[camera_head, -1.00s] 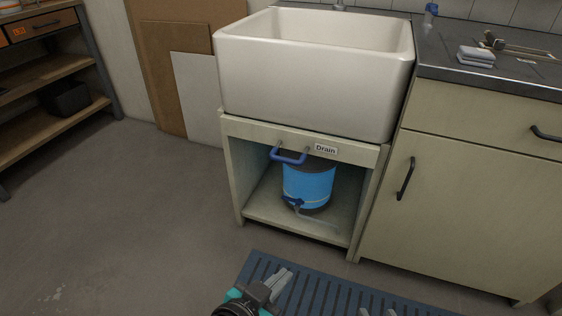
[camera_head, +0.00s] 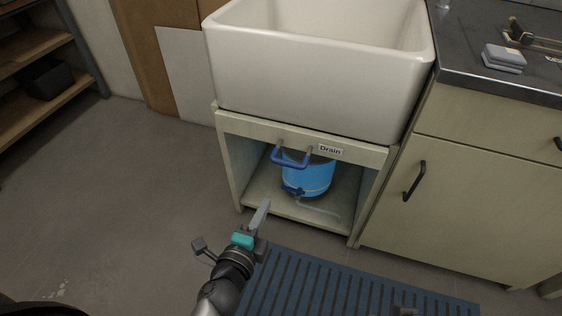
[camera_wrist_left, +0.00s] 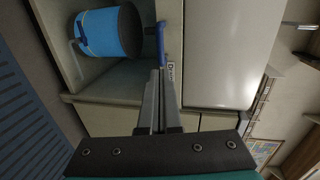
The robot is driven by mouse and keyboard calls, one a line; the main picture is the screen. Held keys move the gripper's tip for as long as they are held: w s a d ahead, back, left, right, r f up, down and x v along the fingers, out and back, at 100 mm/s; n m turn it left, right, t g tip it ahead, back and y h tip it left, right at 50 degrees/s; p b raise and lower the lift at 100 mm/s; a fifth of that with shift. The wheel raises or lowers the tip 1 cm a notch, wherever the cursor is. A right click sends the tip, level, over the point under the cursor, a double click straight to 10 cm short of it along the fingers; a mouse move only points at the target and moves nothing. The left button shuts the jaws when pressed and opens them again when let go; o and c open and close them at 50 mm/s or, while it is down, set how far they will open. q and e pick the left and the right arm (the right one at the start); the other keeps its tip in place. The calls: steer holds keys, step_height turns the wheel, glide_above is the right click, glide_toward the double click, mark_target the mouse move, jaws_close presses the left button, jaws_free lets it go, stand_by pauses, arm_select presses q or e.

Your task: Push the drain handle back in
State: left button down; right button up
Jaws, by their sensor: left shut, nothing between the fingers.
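The blue drain handle (camera_head: 290,162) sticks out from the cabinet rail under the sink, on two short metal rods, left of the "Drain" label (camera_head: 330,149). It also shows in the left wrist view (camera_wrist_left: 161,42), just beyond the fingertips. My left gripper (camera_head: 264,204) is shut and empty, in front of and below the handle in the head view. In the left wrist view its fingers (camera_wrist_left: 158,72) lie together, pointing toward the handle; I cannot tell if they touch it. A small grey part at the bottom edge looks like the tip of my right gripper (camera_head: 406,311); its jaws are cut off.
The white sink (camera_head: 300,80) sits above the open cabinet. A blue bucket (camera_head: 308,180) with a tap stands inside, behind the handle. A blue slatted mat (camera_head: 330,288) lies in front. A cupboard with a black handle (camera_head: 414,180) is at right. The floor at left is clear.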

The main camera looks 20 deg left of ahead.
arm_select(q)
steer(key=shift+d, duration=0.1)
stand_by(0.3)
steer(key=b+x, duration=0.1)
steer(key=x, duration=1.3)
arm_select(e)
step_height(320, 180, up, 3)
steer(key=shift+w+r, duration=0.1)
arm_select(q)
steer(key=shift+w+f, duration=0.1)
